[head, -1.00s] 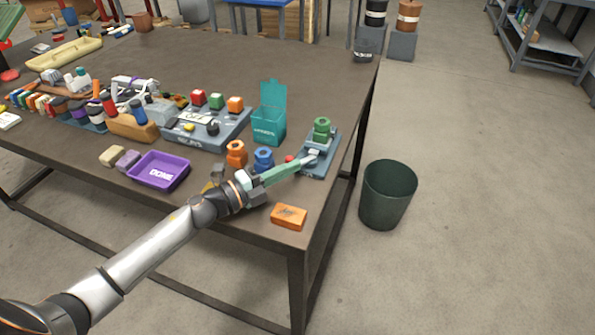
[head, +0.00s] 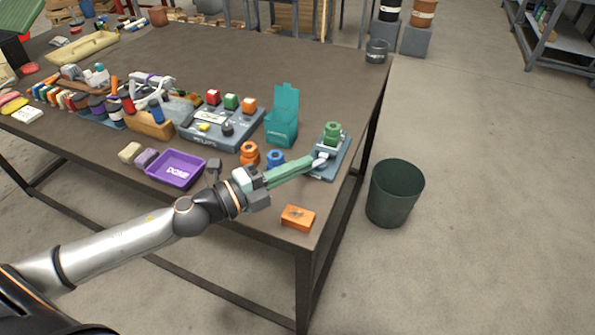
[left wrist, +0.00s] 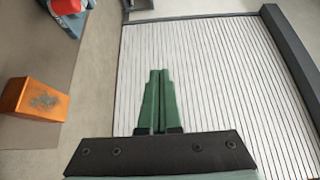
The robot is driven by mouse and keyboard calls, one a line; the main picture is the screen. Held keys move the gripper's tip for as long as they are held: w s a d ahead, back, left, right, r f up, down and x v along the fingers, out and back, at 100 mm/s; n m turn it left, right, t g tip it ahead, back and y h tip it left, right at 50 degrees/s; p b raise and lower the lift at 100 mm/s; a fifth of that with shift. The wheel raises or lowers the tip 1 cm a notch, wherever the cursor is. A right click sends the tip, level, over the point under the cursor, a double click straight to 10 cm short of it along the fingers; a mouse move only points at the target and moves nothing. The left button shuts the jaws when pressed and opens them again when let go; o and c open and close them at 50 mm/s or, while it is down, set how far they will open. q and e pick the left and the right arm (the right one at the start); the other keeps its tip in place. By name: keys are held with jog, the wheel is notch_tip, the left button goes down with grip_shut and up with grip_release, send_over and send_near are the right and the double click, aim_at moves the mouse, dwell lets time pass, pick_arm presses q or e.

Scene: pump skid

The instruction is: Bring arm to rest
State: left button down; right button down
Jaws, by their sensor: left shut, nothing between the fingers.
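My left arm comes in from the left in the head view. My left gripper (head: 312,162) has long green fingers that lie together, shut and empty. In the head view the fingertips overlap the small blue-grey stand (head: 325,172) that carries a green nut-shaped piece (head: 332,133). In the left wrist view the shut fingers (left wrist: 158,75) point over a pale ribbed surface (left wrist: 215,75) beyond the table edge, touching nothing that I can see. My right gripper is not in view.
An orange block (head: 298,217) lies near the table's front corner; it also shows in the left wrist view (left wrist: 35,98). A purple tray (head: 176,168), a teal box (head: 282,125) and orange and blue pieces stand close by. A dark green bin (head: 395,192) stands on the floor.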

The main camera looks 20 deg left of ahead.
pick_arm(q)
jog(key=s+d+r, duration=0.2)
jog(key=s, duration=0.3)
jog(key=s+a+f+n+g+y, duration=0.3)
jog(key=a+f+n+y, duration=0.75)
jog(key=n, duration=0.75)
jog(key=s+d+f+n+g, duration=0.3)
jog(key=s+f+g, duration=0.15)
jog(key=s, duration=0.25)
jog(key=s+d+f+n+g, duration=0.25)
jog(key=s+f+g, duration=0.2)
jog(key=s, duration=0.25)
jog(key=w+d+f+t+h+p, duration=0.2)
jog(key=w+d+f+t+p, duration=0.2)
jog(key=f+t+p, duration=0.1)
jog(key=shift+f+m+t, duration=0.35)
jog(key=shift+f+t, duration=0.35)
jog(key=shift+f, duration=0.2)
